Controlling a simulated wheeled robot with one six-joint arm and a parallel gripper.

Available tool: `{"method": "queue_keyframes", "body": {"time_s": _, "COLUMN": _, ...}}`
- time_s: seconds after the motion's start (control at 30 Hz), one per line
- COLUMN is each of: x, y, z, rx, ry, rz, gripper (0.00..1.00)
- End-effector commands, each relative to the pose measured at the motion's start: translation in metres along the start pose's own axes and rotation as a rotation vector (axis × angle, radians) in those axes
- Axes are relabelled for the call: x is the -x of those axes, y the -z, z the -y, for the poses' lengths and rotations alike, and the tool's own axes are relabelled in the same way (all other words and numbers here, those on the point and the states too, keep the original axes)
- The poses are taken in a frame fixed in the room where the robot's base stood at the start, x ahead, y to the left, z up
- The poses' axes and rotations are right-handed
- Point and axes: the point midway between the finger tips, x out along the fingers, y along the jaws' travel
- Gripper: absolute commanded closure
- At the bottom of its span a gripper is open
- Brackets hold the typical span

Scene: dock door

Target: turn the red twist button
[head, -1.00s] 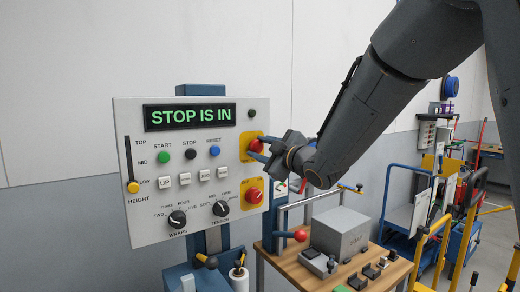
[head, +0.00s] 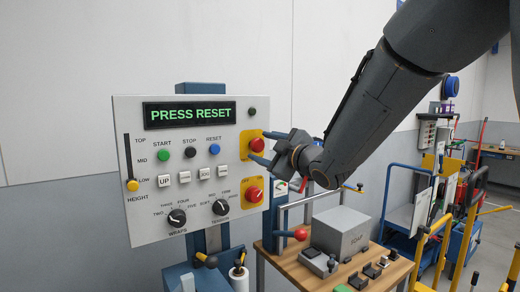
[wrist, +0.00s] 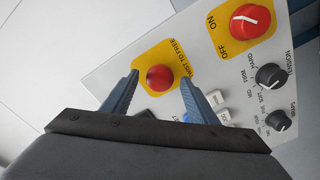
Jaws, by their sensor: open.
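The red twist button (head: 256,145) sits on a yellow plate at the upper right of the control panel (head: 160,205). In the wrist view the button (wrist: 160,78) shows as a red dome on its yellow plate, lettered "TWIST TO FREE". My gripper (head: 265,146) is open in front of it. In the wrist view the two blue fingers (wrist: 158,85) stand apart to either side of the button, and it shows free between them. The panel's display (head: 189,114) reads "PRESS RESET" in green.
A red on/off knob (head: 254,195) is on a yellow plate below the button. Green, black and blue buttons, several square keys, two black dials and a yellow-knobbed slider (head: 132,185) share the panel. A wooden bench (head: 340,272) with a grey box stands at lower right.

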Motion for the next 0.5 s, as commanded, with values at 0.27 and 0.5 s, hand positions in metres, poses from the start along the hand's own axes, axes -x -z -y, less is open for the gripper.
{"method": "queue_keyframes", "body": {"time_s": 0.27, "x": 0.042, "y": -0.001, "z": 0.000, "rx": 0.002, "ry": -0.002, "rz": 0.001, "gripper": 0.46}}
{"method": "queue_keyframes", "body": {"time_s": 0.5, "x": 0.059, "y": 0.000, "z": 0.000, "rx": 0.001, "ry": -0.001, "rz": -0.001, "gripper": 0.46}}
